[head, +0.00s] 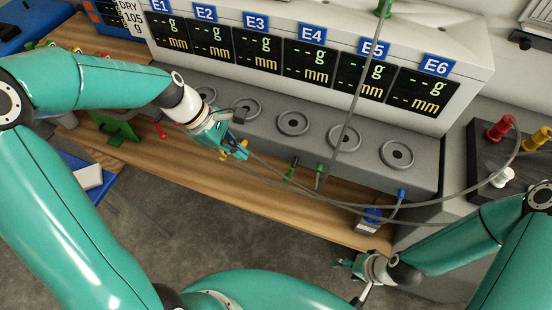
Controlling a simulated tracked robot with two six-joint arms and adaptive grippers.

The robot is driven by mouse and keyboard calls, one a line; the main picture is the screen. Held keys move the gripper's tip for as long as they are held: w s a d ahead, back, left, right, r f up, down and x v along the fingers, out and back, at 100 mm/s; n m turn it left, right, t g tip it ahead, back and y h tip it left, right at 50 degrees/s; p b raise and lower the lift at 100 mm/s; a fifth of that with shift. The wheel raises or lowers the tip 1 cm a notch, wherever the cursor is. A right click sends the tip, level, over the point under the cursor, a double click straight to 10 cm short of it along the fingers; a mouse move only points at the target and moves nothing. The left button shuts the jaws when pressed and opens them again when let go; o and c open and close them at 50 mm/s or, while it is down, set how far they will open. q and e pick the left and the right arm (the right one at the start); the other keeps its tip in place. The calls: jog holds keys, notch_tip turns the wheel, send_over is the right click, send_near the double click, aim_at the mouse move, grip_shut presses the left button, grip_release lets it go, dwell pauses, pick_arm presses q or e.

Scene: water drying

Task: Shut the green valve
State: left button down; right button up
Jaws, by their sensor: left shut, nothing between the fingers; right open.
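A small green handle (292,168) shows at the front edge of the grey bench, right of my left gripper. It looks like the green valve, but it is too small to tell whether it is open or closed. A second small green piece (319,168) is just right of it, at the foot of a grey tube. My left gripper (238,152) is shut and empty, at the bench front beside a yellow handle (223,157) and left of the green handle. My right gripper (345,264) is open, low at the lower right, apart from the green handle.
The grey bench (265,130) has a row of round ports under displays marked E1 to E6. Grey hoses cross before its front to a dark block (483,155) with red and white knobs. A blue fitting (371,216) and wooden ledge (330,215) lie below.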

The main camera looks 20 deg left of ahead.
aim_at(289, 174)
pick_arm(q)
jog(key=w+d+f+b, duration=0.1)
jog(key=d+f+b, duration=0.1)
jog(key=d+f, duration=0.5)
jog(key=shift+w+d+f+n, duration=0.15)
jog(key=shift+w+d+n, duration=0.2)
jog(key=shift+d, duration=0.6)
